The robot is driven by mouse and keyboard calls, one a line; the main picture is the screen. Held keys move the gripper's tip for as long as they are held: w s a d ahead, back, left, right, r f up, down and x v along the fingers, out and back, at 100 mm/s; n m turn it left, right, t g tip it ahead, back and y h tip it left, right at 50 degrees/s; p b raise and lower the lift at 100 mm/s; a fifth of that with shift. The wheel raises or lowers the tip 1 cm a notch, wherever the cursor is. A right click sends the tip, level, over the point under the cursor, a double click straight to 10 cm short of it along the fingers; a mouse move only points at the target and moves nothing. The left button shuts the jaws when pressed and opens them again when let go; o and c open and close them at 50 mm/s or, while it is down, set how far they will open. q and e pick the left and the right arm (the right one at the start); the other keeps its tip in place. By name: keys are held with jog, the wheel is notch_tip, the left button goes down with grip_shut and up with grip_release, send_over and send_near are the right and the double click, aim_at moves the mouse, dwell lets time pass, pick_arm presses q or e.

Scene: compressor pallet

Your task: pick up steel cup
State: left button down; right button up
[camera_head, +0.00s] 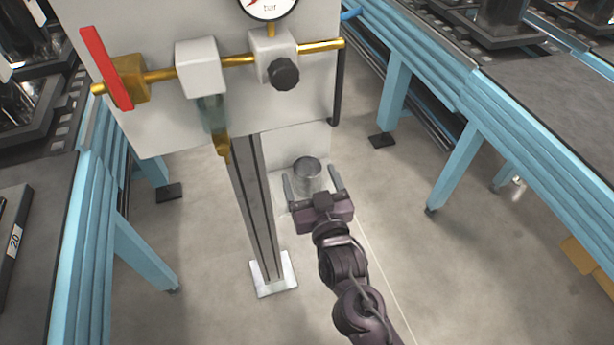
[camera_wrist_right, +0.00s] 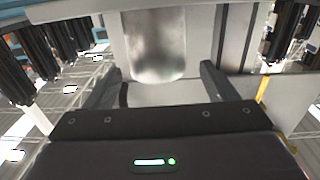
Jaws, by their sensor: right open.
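The steel cup (camera_head: 307,170) is a shiny grey cylinder, upright with its open rim facing up, on or just in front of a pale shelf beside the grey post. My right gripper (camera_head: 311,183) is open, with one finger on each side of the cup. In the right wrist view the cup (camera_wrist_right: 155,45) shows between the two open fingers (camera_wrist_right: 160,75), with small gaps at both sides. I cannot tell how deep the cup sits between them. My left gripper is not in view.
A pale panel (camera_head: 200,110) carries a brass pipe (camera_head: 160,75) with a red lever (camera_head: 107,68), a black knob (camera_head: 284,74) and a gauge (camera_head: 268,6). The grey post (camera_head: 258,210) stands left of the cup. Blue-framed conveyors (camera_head: 460,165) line both sides.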

aim_at(307, 167)
jog(key=x, duration=0.2)
jog(key=shift+w+r, duration=0.15)
jog(key=shift+w, duration=0.75)
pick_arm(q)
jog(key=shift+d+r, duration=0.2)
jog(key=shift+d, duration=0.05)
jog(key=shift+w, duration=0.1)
